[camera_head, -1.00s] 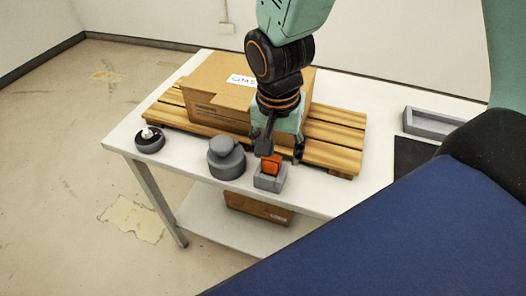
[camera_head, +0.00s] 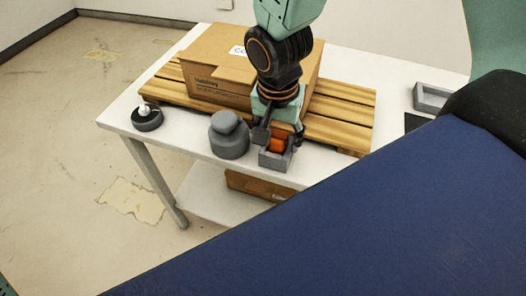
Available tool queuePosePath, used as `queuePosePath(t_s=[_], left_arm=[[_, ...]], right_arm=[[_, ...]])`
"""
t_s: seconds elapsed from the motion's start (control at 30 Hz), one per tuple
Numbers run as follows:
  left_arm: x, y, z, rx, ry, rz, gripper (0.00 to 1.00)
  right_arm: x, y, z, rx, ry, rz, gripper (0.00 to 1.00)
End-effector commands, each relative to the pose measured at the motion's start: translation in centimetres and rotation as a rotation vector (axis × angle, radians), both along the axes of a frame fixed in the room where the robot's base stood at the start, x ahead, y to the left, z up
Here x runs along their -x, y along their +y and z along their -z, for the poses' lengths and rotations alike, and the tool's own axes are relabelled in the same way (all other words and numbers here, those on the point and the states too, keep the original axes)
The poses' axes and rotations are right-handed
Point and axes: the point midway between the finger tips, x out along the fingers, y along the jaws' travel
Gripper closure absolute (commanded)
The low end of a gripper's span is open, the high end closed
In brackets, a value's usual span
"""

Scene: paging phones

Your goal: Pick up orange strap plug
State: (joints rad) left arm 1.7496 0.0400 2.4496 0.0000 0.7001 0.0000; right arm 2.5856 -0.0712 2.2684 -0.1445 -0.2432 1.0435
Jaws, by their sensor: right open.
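The orange strap plug (camera_head: 278,145) stands in a small grey open box (camera_head: 275,161) near the front edge of the white table. My right gripper (camera_head: 280,138) comes down from above and is open. Its fingers are low at the box, one on the left side of the plug and one on the right. The gripper hides the top of the plug, and I cannot tell whether the fingers touch it. My left gripper is not in view.
A grey lidded round container (camera_head: 229,139) stands close left of the box. A black round holder with a white top (camera_head: 147,119) is farther left. Behind, a cardboard box (camera_head: 215,72) sits on a wooden pallet (camera_head: 340,110). A grey tray (camera_head: 432,97) lies at the right.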

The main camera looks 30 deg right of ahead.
Motion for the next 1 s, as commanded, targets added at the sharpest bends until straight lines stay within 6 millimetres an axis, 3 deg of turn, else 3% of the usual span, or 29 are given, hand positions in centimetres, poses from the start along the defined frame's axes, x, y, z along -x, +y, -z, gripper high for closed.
queuePosePath(t_s=[0.2, 0.9, 1.0], left_arm=[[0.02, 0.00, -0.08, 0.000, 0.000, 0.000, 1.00], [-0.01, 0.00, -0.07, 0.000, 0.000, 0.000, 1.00], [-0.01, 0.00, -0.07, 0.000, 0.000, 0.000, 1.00]], right_arm=[[-0.19, -0.01, 0.01, 0.001, 0.002, -0.002, 0.41], [-0.23, -0.01, 0.00, 0.002, 0.001, -0.002, 1.00], [-0.24, -0.01, 0.00, 0.002, 0.001, -0.003, 1.00]])
